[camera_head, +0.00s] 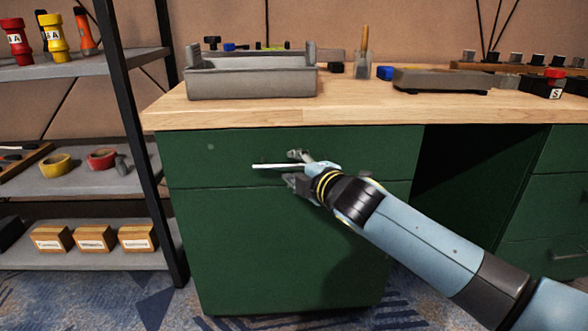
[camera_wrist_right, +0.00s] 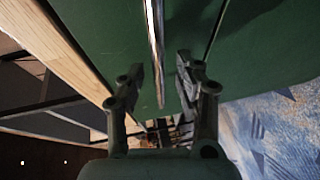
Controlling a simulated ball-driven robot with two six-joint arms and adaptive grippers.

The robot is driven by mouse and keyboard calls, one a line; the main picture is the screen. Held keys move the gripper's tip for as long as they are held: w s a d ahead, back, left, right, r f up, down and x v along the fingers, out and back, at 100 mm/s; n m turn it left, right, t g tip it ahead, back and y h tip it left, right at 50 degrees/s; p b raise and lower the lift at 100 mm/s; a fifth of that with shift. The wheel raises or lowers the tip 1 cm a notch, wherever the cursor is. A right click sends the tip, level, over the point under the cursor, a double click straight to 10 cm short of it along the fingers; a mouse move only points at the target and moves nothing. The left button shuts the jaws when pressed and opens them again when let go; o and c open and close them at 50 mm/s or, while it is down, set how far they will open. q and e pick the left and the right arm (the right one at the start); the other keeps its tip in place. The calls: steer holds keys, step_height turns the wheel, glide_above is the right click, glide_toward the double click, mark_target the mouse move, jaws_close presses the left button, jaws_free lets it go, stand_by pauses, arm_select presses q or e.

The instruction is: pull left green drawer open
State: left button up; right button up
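The left green drawer (camera_head: 215,150) is the top front of the green cabinet under the wooden worktop. Its front looks flush with the cabinet. Its thin silver handle (camera_head: 265,166) is a horizontal bar. My right gripper (camera_head: 291,167) is at the handle, with one finger above the bar and one below. In the right wrist view the handle (camera_wrist_right: 154,35) runs between the two open fingers of the right gripper (camera_wrist_right: 159,66), with a visible gap on each side. The handle's right part is hidden by the gripper in the head view. My left gripper is not in view.
A grey tray (camera_head: 250,85) and a grey block (camera_head: 440,80) stand on the worktop (camera_head: 350,108). A black-framed shelf (camera_head: 110,180) stands close on the left. More green drawers (camera_head: 555,205) are at the right, past a dark open bay. Patterned carpet (camera_head: 160,310) lies in front.

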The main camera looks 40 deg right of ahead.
steer(key=shift+w, duration=0.5)
steer(key=shift+c, duration=0.2)
jaws_close()
